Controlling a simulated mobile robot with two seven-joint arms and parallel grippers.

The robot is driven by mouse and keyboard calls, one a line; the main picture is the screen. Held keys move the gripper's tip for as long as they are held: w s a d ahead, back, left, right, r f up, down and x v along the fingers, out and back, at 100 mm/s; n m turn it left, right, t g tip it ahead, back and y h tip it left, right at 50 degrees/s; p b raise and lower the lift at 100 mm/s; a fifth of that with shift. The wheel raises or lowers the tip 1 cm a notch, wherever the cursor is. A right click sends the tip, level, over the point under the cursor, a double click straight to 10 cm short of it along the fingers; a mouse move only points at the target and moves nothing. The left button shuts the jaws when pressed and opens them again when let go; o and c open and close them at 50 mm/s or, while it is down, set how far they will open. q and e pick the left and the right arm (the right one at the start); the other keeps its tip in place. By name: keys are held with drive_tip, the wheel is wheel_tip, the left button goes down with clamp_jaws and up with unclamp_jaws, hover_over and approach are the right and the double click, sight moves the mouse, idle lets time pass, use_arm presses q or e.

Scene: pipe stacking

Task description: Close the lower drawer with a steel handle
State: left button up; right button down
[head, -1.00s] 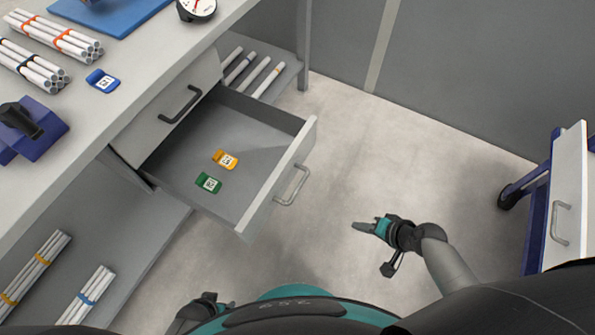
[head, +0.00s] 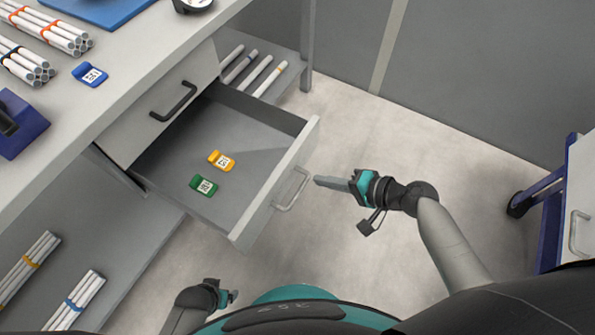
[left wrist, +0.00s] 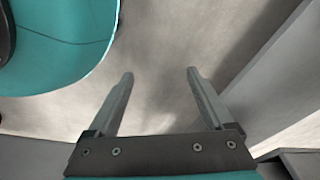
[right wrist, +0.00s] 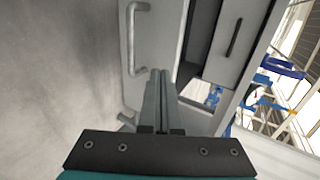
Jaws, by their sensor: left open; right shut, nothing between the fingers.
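The lower drawer (head: 240,140) is pulled out of the grey workbench. Its steel handle (head: 293,190) is on the front panel and also shows at the upper left in the right wrist view (right wrist: 138,40). A yellow tag (head: 222,161) and a green tag (head: 204,186) lie inside the drawer. My right gripper (head: 318,181) is shut and empty, its fingertips pointing at the drawer front just right of the handle; I cannot tell whether they touch. My left gripper (left wrist: 158,88) is open and empty, low beside my base; it also shows at the bottom of the head view (head: 232,297).
An upper drawer with a black handle (head: 173,102) is shut. The benchtop holds pipe bundles (head: 45,30) and a blue tag (head: 90,75). More pipes lie on the lower shelf (head: 75,300). A blue-framed cart (head: 545,195) stands at right. The floor between is clear.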

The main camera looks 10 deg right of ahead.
sight(286, 169)
drive_tip(key=x, duration=0.2)
drive_tip(key=b+x, duration=0.1)
drive_tip(key=x, duration=0.1)
drive_tip(key=r+x, duration=0.1)
drive_tip(key=x, duration=0.1)
drive_tip(key=shift+w+a, duration=0.4)
drive_tip(key=shift+a, duration=0.05)
use_arm(q)
drive_tip(key=shift+w+d+r, duration=0.5)
drive_tip(key=shift+w+r, duration=0.05)
drive_tip(key=shift+r, duration=0.25)
drive_tip(key=shift+w+d+r, duration=0.45)
drive_tip(key=shift+w+r, duration=0.1)
drive_tip(key=shift+r, duration=0.2)
use_arm(e)
drive_tip(key=shift+w+a, duration=0.3)
drive_tip(key=shift+a, duration=0.15)
